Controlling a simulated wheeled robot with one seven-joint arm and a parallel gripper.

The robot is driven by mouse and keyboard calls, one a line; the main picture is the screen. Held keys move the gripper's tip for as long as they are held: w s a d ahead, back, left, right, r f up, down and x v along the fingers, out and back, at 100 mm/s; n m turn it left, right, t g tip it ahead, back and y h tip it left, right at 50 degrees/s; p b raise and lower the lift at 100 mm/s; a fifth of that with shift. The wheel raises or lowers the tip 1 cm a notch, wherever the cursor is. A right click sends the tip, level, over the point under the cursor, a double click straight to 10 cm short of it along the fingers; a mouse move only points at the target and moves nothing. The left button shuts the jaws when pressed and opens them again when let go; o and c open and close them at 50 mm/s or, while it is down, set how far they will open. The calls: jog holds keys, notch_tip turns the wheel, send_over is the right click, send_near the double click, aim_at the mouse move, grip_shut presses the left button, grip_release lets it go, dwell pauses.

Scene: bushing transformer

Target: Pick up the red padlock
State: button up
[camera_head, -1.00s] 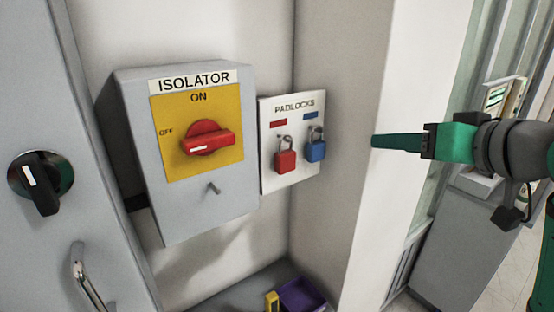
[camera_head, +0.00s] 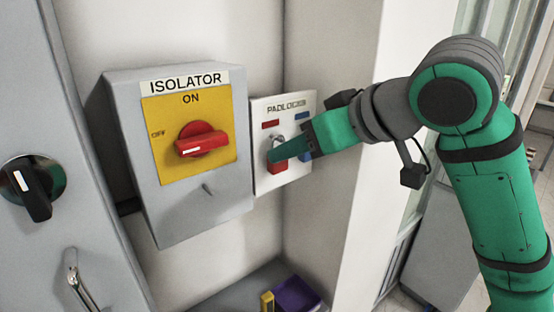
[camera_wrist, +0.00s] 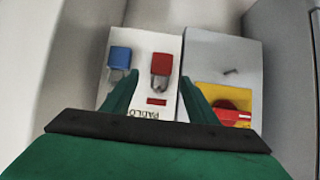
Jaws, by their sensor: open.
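The red padlock (camera_head: 278,165) hangs on the white PADLOCKS board (camera_head: 297,177), and my gripper partly covers it in the head view. In the wrist view the red padlock (camera_wrist: 161,64) appears upside down, between the lines of my two fingers and beyond their tips. My gripper (camera_head: 275,157) is open and empty in front of the board; its fingers (camera_wrist: 160,82) spread either side of the padlock in the wrist view. I cannot tell how far the tips are from it.
The blue padlock (camera_wrist: 119,58) hangs close beside the red one, mostly hidden by my gripper in the head view. The grey isolator box (camera_head: 180,215) with a red switch (camera_head: 201,140) stands next to the board.

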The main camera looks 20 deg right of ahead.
jog(key=shift+x, duration=2.55)
jog(key=shift+s+f, duration=0.1)
jog(key=shift+f, duration=0.05)
jog(key=c, duration=1.2)
